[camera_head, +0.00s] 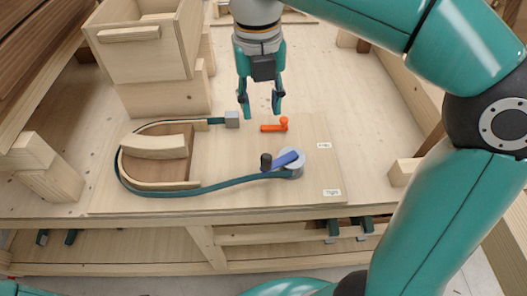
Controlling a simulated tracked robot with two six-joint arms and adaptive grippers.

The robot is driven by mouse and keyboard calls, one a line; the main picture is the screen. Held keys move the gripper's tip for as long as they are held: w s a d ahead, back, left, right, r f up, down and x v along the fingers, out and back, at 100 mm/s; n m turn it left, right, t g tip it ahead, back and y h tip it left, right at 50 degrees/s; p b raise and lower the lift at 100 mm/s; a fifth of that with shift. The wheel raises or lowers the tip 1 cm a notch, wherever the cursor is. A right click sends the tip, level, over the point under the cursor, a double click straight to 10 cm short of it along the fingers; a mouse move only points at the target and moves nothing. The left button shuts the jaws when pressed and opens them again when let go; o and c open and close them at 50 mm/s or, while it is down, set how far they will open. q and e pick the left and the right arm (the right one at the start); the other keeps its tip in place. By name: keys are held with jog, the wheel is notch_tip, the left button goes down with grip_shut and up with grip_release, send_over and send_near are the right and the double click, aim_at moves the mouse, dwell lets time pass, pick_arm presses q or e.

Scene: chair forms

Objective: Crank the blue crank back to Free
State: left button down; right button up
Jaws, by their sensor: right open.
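The blue crank (285,160) sits on a round grey drum at the right end of a green strap (215,186). Its dark knob (266,162) points left. Two small white labels stand on the board, one upper (323,146) and one lower (332,193); their text is too small to read. An orange lever (274,126) lies behind the crank. My right gripper (261,108) is open and empty, pointing down above and behind the orange lever, apart from the crank. My left gripper is not in view.
The strap curves around a wooden form (155,146) on the board (230,145) and ends at a grey block (232,119). A wooden box (140,48) stands at the back left. Wooden blocks (42,165) lie at the left edge. The bench right of the crank is mostly clear.

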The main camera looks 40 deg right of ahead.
aim_at(267, 156)
jog(key=shift+o, duration=0.3)
jog(key=shift+s+d+r, duration=0.1)
jog(key=shift+s+d, duration=0.05)
jog(key=shift+s, duration=0.15)
jog(key=shift+o, duration=0.9)
jog(key=f, duration=1.1)
jog(key=f+b, duration=0.1)
jog(key=f, duration=0.5)
jog(key=shift+d, duration=0.25)
jog(key=shift+s, duration=0.1)
grip_shut()
jog(key=shift+d, duration=0.1)
